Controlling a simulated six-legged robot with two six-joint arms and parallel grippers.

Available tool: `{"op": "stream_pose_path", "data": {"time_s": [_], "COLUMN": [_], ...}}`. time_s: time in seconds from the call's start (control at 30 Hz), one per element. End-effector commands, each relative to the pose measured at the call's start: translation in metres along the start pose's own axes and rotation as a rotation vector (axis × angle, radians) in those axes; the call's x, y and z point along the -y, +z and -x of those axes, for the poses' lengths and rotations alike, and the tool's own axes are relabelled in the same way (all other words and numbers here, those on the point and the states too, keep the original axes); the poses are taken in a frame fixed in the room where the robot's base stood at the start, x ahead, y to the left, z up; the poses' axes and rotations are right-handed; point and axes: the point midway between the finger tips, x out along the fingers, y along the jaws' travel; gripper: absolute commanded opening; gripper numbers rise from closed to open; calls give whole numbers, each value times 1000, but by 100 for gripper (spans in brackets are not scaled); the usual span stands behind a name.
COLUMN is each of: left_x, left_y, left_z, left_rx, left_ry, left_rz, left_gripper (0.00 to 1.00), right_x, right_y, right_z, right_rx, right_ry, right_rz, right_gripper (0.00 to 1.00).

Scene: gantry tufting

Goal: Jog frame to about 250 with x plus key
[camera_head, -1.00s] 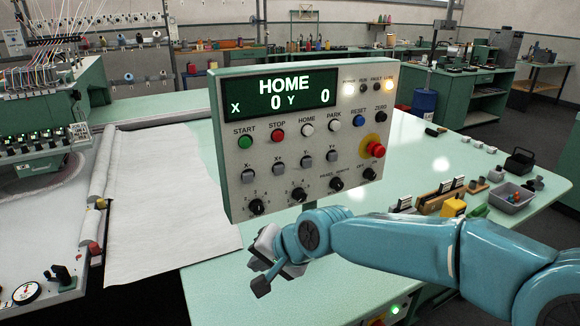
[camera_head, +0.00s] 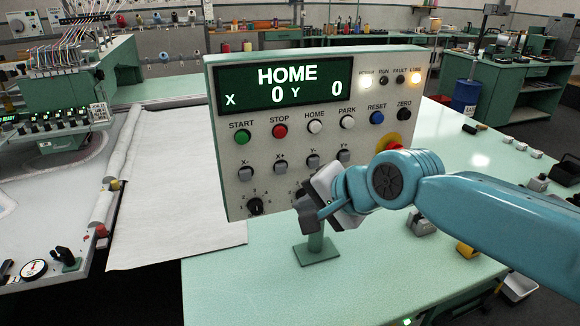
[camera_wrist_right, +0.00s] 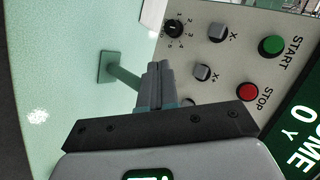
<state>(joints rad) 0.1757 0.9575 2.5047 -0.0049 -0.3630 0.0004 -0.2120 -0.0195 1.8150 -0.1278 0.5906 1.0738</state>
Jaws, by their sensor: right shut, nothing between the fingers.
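The control panel (camera_head: 222,160) stands upright on a post, its display (camera_head: 280,84) reading HOME, X 0, Y 0. The grey square X+ key (camera_head: 281,170) sits below the red STOP button (camera_head: 280,131), right of the X- key (camera_head: 245,173). My right gripper (camera_head: 308,220) is shut and empty in front of the panel's lower edge, below and right of X+, hiding a lower knob. In the right wrist view, the closed fingertips (camera_wrist_right: 158,68) lie left of the X+ key (camera_wrist_right: 202,72), apart from it in the picture. My left gripper is out of view.
A red emergency button (camera_head: 393,143) on a yellow base is partly hidden behind my right wrist. A multi-needle machine (camera_head: 60,130) and white cloth (camera_head: 170,200) are at left. The green tabletop (camera_head: 240,290) is bare in front of the panel's foot (camera_head: 318,250).

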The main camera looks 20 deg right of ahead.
Motion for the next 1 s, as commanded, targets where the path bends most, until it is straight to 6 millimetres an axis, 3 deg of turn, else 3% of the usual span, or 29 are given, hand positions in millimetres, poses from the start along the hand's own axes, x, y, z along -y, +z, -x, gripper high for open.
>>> {"op": "stream_pose_path", "data": {"time_s": [0.47, 1.0], "left_x": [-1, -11], "left_y": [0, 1], "left_z": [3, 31], "left_rx": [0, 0], "left_ry": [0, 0], "left_rz": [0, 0], "left_gripper": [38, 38], "right_x": [5, 40], "right_y": [1, -39], "right_z": [-3, -51], "right_rx": [1, 1], "right_ry": [1, 2], "right_rz": [0, -2], "right_gripper": [0, 0]}}
